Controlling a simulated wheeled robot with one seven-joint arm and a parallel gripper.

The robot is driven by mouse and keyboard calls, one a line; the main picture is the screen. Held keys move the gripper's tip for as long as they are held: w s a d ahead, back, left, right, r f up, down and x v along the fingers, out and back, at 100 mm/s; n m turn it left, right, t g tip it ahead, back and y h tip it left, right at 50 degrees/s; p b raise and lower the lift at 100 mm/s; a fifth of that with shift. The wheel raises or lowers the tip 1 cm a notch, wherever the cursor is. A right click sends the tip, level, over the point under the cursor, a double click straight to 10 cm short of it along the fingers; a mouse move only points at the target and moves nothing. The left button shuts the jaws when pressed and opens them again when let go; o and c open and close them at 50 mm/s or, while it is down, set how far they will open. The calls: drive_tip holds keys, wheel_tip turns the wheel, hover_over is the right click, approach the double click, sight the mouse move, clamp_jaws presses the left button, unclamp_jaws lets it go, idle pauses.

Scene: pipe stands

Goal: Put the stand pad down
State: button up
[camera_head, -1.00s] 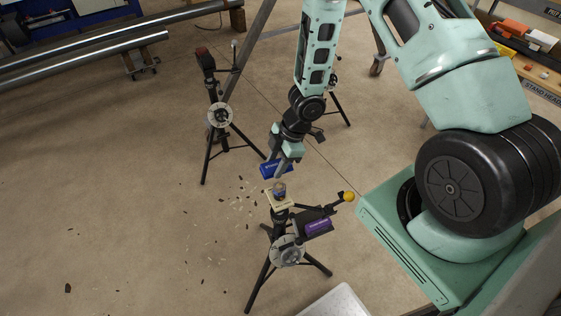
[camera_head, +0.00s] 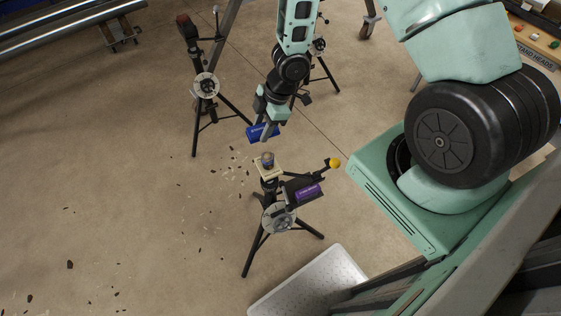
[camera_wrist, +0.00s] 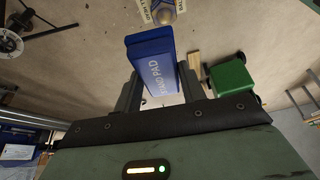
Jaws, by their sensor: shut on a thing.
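The pad's underside is hidden.
A red-topped tripod stand (camera_head: 206,86) is at the upper left and another stand (camera_head: 319,52) is behind my gripper. A green block (camera_wrist: 230,75) is right of the pad in the wrist view. A pale platform (camera_head: 305,285) is at the bottom. The left floor has only scattered debris.

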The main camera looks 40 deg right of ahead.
drive_tip(key=shift+w+d+f+m+b, duration=0.1)
drive_tip(key=shift+w+f+m+b, duration=0.2)
drive_tip(key=shift+m+b, duration=0.2)
drive_tip(key=w+d+f+m+t+h+b, duration=0.2)
drive_tip(key=w+d+m+t+h+b, duration=0.15)
drive_tip(key=m+b, duration=0.45)
drive_tip(key=n+g+y+b, duration=0.45)
drive_tip(key=n+b, duration=0.65)
drive_tip(key=b, duration=0.9)
hover_over(297, 185)
drive_tip(key=d, duration=0.1)
wheel_tip(297, 185, down, 24)
drive_tip(key=shift+n+h, duration=0.3)
drive_tip(key=shift+h, duration=0.1)
drive_tip(key=f+b, duration=0.1)
drive_tip(key=f, duration=0.4)
drive_tip(key=shift+d+b, duration=0.2)
drive_tip(key=shift+b, duration=0.2)
drive_tip(key=shift+f+b, duration=0.6)
drive_tip(key=shift+f, duration=1.4)
drive_tip(key=shift+f, duration=0.15)
